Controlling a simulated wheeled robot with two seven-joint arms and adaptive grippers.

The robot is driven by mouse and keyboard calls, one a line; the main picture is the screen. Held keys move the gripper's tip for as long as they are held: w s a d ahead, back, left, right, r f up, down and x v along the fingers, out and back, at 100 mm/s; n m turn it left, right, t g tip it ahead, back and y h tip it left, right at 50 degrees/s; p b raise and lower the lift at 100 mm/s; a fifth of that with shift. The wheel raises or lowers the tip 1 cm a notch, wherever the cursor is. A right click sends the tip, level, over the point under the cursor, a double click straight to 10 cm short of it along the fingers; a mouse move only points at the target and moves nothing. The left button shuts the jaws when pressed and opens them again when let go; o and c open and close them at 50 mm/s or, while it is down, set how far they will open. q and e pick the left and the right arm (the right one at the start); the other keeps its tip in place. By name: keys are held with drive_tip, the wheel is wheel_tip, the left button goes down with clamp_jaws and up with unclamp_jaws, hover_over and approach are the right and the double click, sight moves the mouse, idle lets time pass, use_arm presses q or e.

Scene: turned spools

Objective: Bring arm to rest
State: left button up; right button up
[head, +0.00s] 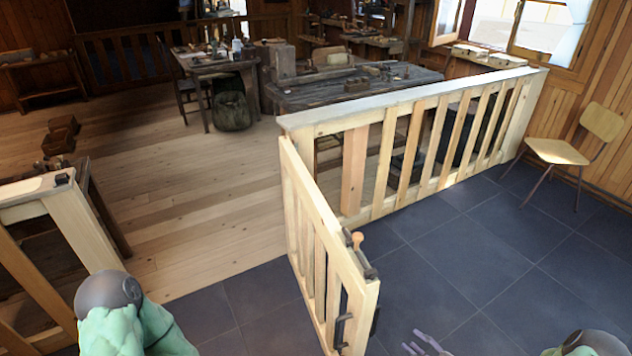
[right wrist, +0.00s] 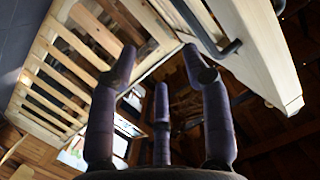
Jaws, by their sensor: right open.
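My right gripper (head: 425,343) shows at the bottom of the head view, to the right of the wooden gate's free end. In the right wrist view its purple fingers (right wrist: 161,76) are spread with nothing between them. The gate (head: 318,235) stands open, swung toward me over the dark tiles. It has a latch with a wooden knob (head: 357,240) on top and a dark pull handle (head: 341,330) on its end. The handle also shows in the right wrist view (right wrist: 222,48), apart from the fingers. My left arm shows at the bottom left; its gripper is out of view.
A fixed railing (head: 420,150) runs from the gate to the right wall. Another railing section (head: 70,215) stands at the left. A chair (head: 575,145) is at the right. Workbenches (head: 345,90) stand beyond.

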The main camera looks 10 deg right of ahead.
drive_tip(key=s+a+f+m+g+h, duration=0.1)
drive_tip(key=a+f+m+g+h, duration=0.2)
drive_tip(key=a, duration=0.4)
drive_tip(key=s+a+f+m+g, duration=0.1)
drive_tip(key=a+f+m+g, duration=0.1)
drive_tip(key=a+f+g, duration=0.4)
drive_tip(key=s+a+m+g, duration=0.2)
drive_tip(key=s+a+g, duration=0.2)
drive_tip(key=s+a, duration=0.75)
drive_tip(key=shift+n+h, duration=0.4)
drive_tip(key=shift+s+r+p, duration=0.25)
drive_tip(key=shift+r+p, duration=0.35)
drive_tip(key=shift+r, duration=0.5)
drive_tip(key=shift+s+r+p, duration=0.25)
drive_tip(key=shift+r+p, duration=0.35)
drive_tip(key=shift+r, duration=0.5)
